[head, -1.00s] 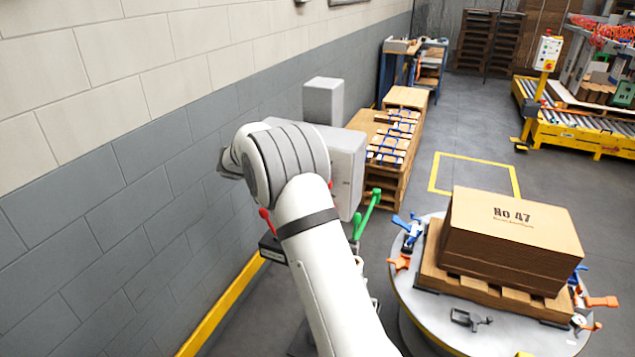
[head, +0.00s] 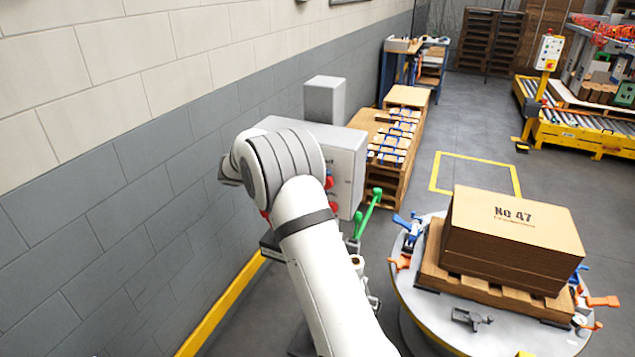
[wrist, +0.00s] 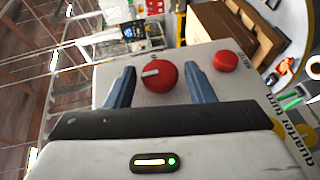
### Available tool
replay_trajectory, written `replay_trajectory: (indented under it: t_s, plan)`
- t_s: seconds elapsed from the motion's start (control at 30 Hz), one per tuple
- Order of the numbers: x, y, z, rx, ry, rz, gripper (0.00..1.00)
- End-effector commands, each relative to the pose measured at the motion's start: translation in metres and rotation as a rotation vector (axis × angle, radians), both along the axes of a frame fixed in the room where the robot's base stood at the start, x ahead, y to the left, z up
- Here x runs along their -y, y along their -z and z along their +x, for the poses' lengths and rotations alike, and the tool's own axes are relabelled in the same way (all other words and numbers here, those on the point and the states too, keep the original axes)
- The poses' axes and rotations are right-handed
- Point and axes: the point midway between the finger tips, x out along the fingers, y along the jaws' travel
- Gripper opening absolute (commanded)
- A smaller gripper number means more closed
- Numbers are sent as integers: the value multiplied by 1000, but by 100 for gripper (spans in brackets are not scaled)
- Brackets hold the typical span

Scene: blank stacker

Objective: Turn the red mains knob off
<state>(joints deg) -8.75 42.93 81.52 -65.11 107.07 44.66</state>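The red mains knob (wrist: 160,76) is round with a pale pointer bar across it. It sits on the face of a grey box (wrist: 95,80) in the wrist view. My gripper (wrist: 159,66) is open, with one blue finger to the left of the knob and one to the right. I cannot tell whether either finger touches it. A second, smaller red control (wrist: 225,61) sits right of the fingers. In the head view the grey cabinet (head: 346,160) shows two red controls (head: 333,208) on its front; my arm hides my gripper there.
A green lever (head: 370,205) stands right of the cabinet. A round table (head: 440,325) carries a pallet with a brown stack (head: 515,240) marked No 47. The block wall (head: 130,170) runs close on the left. Open floor (head: 470,120) lies beyond the table.

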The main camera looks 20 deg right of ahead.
Motion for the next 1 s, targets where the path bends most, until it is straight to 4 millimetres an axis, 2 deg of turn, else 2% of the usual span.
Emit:
replay_trajectory:
  t_s: [0.1, 0.37, 0.47, 0.8, 1.0]
  plan:
    - [0, 0, 0, 0, 0, 0, 57]
    - [-2, 0, 1, 1, 0, 1, 57]
    - [-11, 0, 4, 2, -2, 0, 57]
    - [-62, -10, 23, 1, -1, 0, 57]
    - [-73, -12, 26, -1, 0, 1, 57]
